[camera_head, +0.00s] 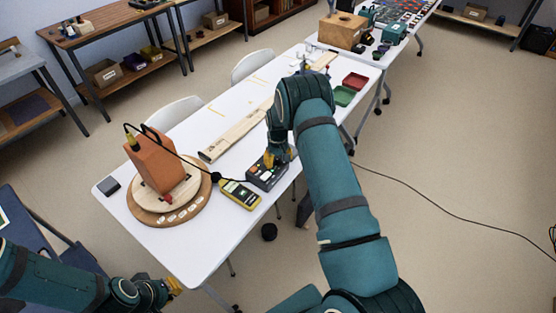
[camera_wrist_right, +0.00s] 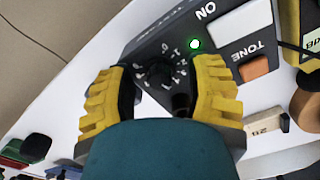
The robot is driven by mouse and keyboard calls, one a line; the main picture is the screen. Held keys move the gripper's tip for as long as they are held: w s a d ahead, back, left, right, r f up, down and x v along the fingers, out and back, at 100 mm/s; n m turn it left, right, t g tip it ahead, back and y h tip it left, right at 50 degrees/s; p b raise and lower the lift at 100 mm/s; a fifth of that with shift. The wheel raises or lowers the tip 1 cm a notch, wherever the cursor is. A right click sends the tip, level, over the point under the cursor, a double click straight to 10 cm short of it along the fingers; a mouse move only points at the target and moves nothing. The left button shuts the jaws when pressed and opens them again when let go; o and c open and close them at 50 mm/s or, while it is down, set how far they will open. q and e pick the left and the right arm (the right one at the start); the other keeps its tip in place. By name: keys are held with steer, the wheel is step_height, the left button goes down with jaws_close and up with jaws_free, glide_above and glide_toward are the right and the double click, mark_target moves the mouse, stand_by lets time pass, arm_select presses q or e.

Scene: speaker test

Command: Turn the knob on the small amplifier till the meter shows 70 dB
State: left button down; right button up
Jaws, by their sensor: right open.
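The small amplifier (camera_head: 262,180) is a dark box on the white table. In the right wrist view its black knob (camera_wrist_right: 158,75) has a numbered dial around it. A green light is lit beside a white ON button (camera_wrist_right: 243,38) and an orange TONE button (camera_wrist_right: 254,68). My right gripper (camera_head: 277,158) is over the amplifier; its yellow fingers (camera_wrist_right: 158,95) stand open on either side of the knob, and contact cannot be told. The yellow sound meter (camera_head: 240,194) lies beside the amplifier; its reading is too small to read. My left gripper (camera_head: 172,288) is off the table's near side.
An orange speaker (camera_head: 152,164) stands on a round wooden base (camera_head: 146,212) at left, with a black cable. A long wooden board (camera_head: 235,132) lies behind the amplifier. Green (camera_head: 344,96) and red (camera_head: 355,81) trays lie farther right. My right forearm crosses the table's near edge.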

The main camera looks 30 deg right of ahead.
mark_target(278, 159)
jaws_close()
steer(key=shift+f+m+b, duration=0.1)
steer(key=shift+m+b, duration=0.7)
steer(key=shift+m, duration=0.3)
steer(key=shift+m+b, duration=0.4)
steer(key=shift+m, duration=0.9)
jaws_free()
step_height(278, 159, up, 12)
